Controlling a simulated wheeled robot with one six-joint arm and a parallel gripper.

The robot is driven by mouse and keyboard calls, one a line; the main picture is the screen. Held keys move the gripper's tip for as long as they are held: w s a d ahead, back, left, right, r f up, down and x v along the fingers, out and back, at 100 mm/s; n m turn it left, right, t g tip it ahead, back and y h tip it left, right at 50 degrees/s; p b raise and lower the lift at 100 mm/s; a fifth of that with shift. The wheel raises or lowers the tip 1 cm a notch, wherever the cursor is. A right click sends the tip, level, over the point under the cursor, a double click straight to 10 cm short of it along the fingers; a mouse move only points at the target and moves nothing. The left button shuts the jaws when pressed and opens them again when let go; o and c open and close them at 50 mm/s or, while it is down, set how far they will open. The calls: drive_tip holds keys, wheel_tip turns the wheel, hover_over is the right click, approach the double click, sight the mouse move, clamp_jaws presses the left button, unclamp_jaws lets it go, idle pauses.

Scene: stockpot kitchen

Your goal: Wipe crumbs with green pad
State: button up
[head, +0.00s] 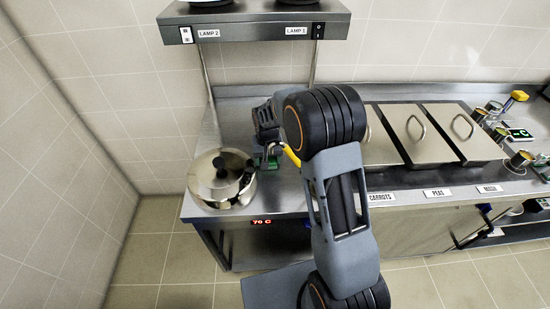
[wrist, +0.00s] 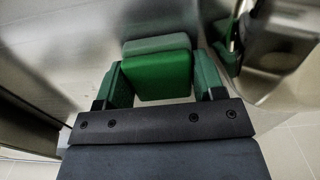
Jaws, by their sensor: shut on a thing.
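My gripper (wrist: 162,82) is shut on the green pad (wrist: 157,75), which sits between its two green fingers in the wrist view. In the head view my gripper (head: 268,161) is low over the steel counter, just right of the stockpot. The pad is too small there to tell apart from the fingers. I cannot tell whether the pad touches the counter. I can make out no crumbs in either view; my arm hides part of the counter.
A yellow item (head: 291,155) shows beside my arm. Lidded bins (head: 412,133) labelled carrots and peas stand to the right. A lamp shelf (head: 254,20) hangs above. Bare counter (head: 282,200) shows near the front edge.

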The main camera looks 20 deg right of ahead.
drive_tip(key=shift+a, duration=0.35)
drive_tip(key=shift+w+r+p, duration=0.1)
drive_tip(key=shift+r+p, duration=1.95)
drive_tip(key=shift+r, duration=1)
drive_tip(key=shift+r, duration=0.1)
drive_tip(key=shift+r+p, duration=1.1)
drive_tip(key=shift+r, duration=0.3)
